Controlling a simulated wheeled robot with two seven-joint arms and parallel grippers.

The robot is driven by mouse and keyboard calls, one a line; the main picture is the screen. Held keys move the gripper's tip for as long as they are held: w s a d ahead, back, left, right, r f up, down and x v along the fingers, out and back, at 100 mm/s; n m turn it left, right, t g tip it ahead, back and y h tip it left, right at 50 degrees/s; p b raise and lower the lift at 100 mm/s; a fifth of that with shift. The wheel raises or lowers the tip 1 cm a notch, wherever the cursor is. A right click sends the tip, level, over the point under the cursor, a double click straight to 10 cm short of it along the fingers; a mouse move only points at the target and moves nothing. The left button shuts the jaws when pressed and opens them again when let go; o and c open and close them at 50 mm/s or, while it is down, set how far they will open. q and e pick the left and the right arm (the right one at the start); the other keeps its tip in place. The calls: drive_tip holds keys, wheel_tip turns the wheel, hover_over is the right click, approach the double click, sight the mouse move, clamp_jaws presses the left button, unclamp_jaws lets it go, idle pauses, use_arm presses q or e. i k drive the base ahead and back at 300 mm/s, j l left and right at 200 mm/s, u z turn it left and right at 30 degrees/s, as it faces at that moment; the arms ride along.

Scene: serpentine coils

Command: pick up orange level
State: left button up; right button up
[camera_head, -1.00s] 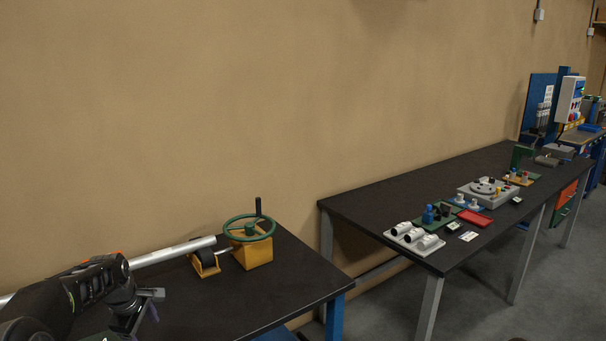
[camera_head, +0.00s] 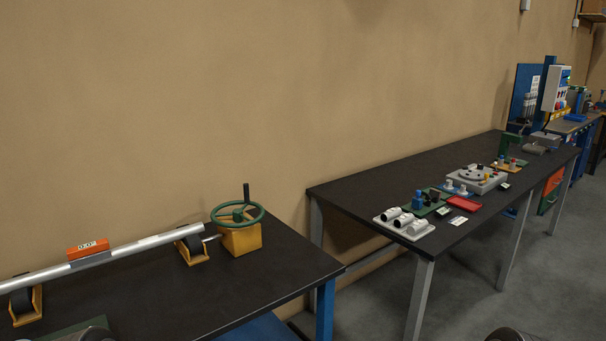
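The pipe lies across two yellow roller supports, one at the left (camera_head: 36,306) and one nearer the handwheel (camera_head: 203,256). Neither of my grippers shows. Dark rounded shapes at the bottom edge may be parts of my arms.
A green handwheel (camera_head: 238,212) on a yellow block (camera_head: 242,240) stands at the pipe's right end. The near table (camera_head: 255,279) is clear in front of it. A second dark table (camera_head: 345,192) to the right bears several small parts and a red tray (camera_head: 464,203).

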sight(86, 252)
drive_tip(key=i+j+u, duration=0.55)
drive_tip(key=i+u, duration=0.15)
drive_tip(key=u, duration=0.15)
drive_tip(key=i+u, duration=0.4)
